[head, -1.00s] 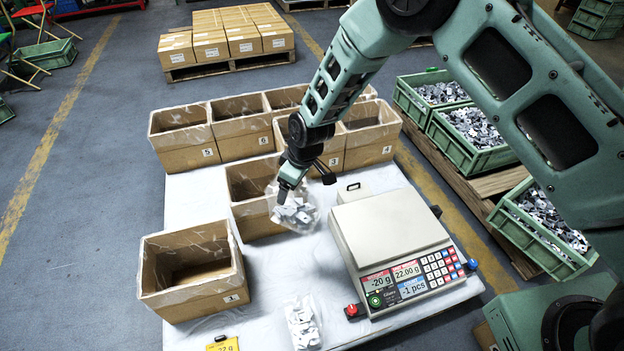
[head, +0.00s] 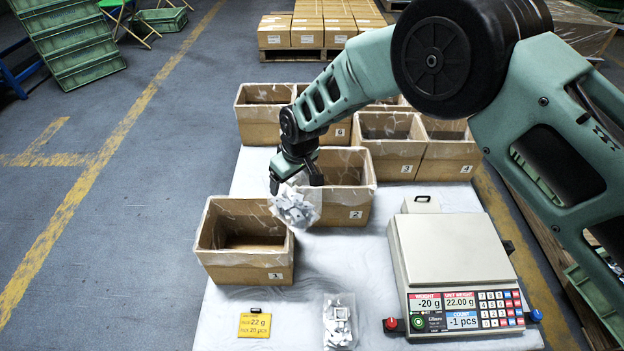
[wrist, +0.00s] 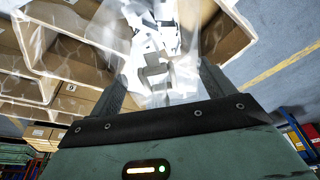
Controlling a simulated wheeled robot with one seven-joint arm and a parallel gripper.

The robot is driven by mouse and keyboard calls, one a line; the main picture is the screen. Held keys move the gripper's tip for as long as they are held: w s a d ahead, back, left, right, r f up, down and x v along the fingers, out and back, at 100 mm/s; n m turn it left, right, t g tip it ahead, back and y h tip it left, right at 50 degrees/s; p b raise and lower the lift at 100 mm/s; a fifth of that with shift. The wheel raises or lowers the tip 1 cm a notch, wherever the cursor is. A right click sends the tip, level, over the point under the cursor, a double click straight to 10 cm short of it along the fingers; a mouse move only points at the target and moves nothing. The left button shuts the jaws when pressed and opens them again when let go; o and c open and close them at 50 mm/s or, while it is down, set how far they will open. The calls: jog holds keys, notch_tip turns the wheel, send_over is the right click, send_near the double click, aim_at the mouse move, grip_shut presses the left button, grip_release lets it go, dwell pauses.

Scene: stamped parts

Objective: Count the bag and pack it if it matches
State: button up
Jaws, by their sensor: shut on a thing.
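My gripper (head: 296,178) is shut on the top of a clear bag of grey stamped parts (head: 296,207). The bag hangs in front of the box labelled 2 (head: 335,216), up and right of the box labelled 1 (head: 245,275). In the wrist view the bag (wrist: 165,40) hangs between the two fingers. A second clear bag of parts (head: 340,320) lies on the white table at the front. The counting scale (head: 450,255) has an empty platform and reads -20 g, 22.00 g unit weight and -1 pcs. A yellow card (head: 254,325) reads 22 g; its lower line is hard to read.
Boxes labelled 3 (head: 388,160), 4 (head: 455,160) and 6 (head: 340,133) stand behind box 2, with another box (head: 258,125) at the back left. A small pale block (head: 421,205) sits behind the scale. The white cloth (head: 335,265) is bare between box 1 and the scale.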

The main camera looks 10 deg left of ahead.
jog(key=s+a+f+b, duration=0.1)
jog(key=a+b, duration=0.6)
jog(key=a, duration=0.7)
jog(key=shift+s+a+b, duration=0.3)
jog(key=shift+s+b, duration=0.1)
jog(key=shift+s, duration=0.4)
